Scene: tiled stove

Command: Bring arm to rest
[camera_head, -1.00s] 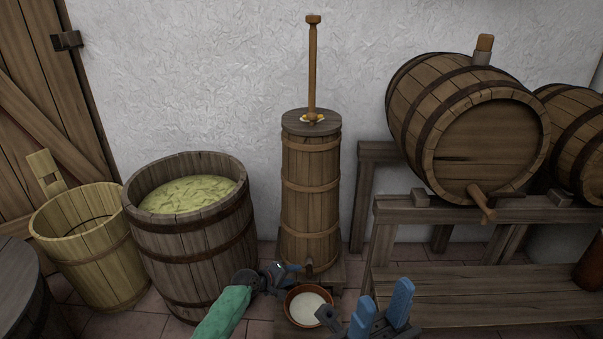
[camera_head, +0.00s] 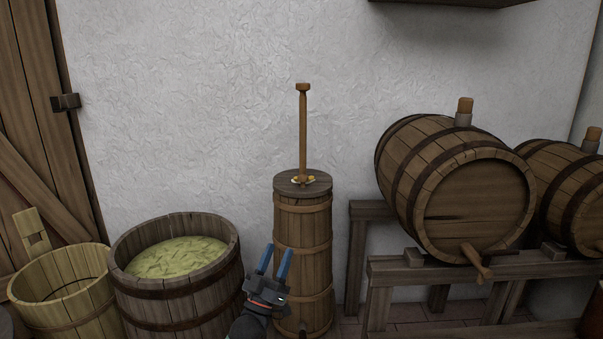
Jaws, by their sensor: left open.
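My left gripper (camera_head: 274,262) is in the lower middle of the head view, with its two blue fingers apart and pointing up. Nothing is between the fingers. It is in front of the lower left part of the tall wooden churn (camera_head: 304,233) and hides some of it. I cannot tell whether it touches the churn. The churn stands upright, with its plunger rod (camera_head: 303,130) rising from the lid. My right gripper is out of view.
A barrel with pale green contents (camera_head: 190,302) and an empty-looking wooden bucket (camera_head: 63,310) stand at the left. Two lying casks, the nearer one (camera_head: 474,207) with a tap, rest on a wooden rack (camera_head: 400,268) at the right.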

